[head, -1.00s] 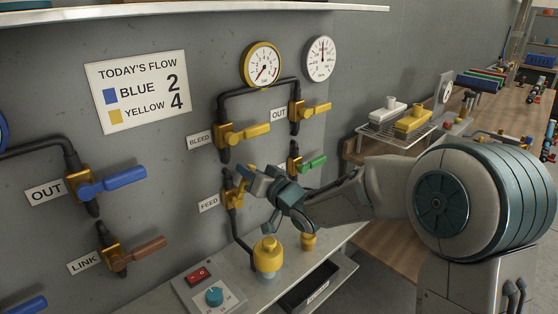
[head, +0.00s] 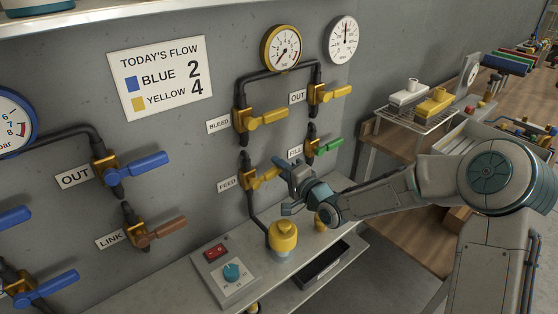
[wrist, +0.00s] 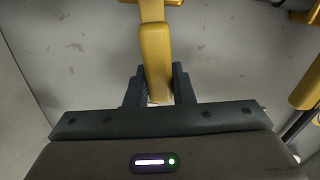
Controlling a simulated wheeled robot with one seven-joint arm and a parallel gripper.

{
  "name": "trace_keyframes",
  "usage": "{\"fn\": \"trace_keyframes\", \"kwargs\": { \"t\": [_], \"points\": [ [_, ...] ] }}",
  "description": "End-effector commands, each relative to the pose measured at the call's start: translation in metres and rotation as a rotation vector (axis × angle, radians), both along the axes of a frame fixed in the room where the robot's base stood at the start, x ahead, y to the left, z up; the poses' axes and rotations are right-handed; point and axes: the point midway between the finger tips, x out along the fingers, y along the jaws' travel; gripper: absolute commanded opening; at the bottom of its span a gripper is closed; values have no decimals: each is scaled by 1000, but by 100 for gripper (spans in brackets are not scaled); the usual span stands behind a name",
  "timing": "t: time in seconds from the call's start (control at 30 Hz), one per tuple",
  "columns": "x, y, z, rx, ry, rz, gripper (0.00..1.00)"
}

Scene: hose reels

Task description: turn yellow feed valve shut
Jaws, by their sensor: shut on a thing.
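The yellow feed valve (head: 246,174) is on the wall panel beside the FEED label (head: 229,184). Its yellow handle (head: 264,179) points right and slightly up, across the upright pipe. My gripper (head: 284,174) is at the handle's free end, to the right of the valve body. In the wrist view the handle (wrist: 155,55) runs down from the valve body (wrist: 152,3) at the top edge. Its end sits between the two dark fingers of my gripper (wrist: 158,88), which are shut on it. The fingers hide the very tip in the head view.
The yellow bleed valve (head: 243,120) and yellow out valve (head: 314,93) are above; the green-handled fill valve (head: 327,146) is close behind my gripper. A yellow-capped bottle (head: 283,236) stands on the shelf below, near the switch box (head: 225,268). Blue valves are left.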

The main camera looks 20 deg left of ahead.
Motion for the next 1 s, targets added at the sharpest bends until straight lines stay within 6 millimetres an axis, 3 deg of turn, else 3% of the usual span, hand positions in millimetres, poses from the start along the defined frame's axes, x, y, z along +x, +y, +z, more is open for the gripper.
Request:
{"fn": "trace_keyframes", "kwargs": {
  "t": [0.4, 0.9, 0.93, 1.0],
  "points": [
    [1, -1, -15, 80, 142, 0, 0],
    [0, -1, -17, 87, 156, 1, 0],
    [0, -1, -17, 87, 156, 1, 27],
    [0, -1, -17, 87, 155, 1, 44]
  ]
}}
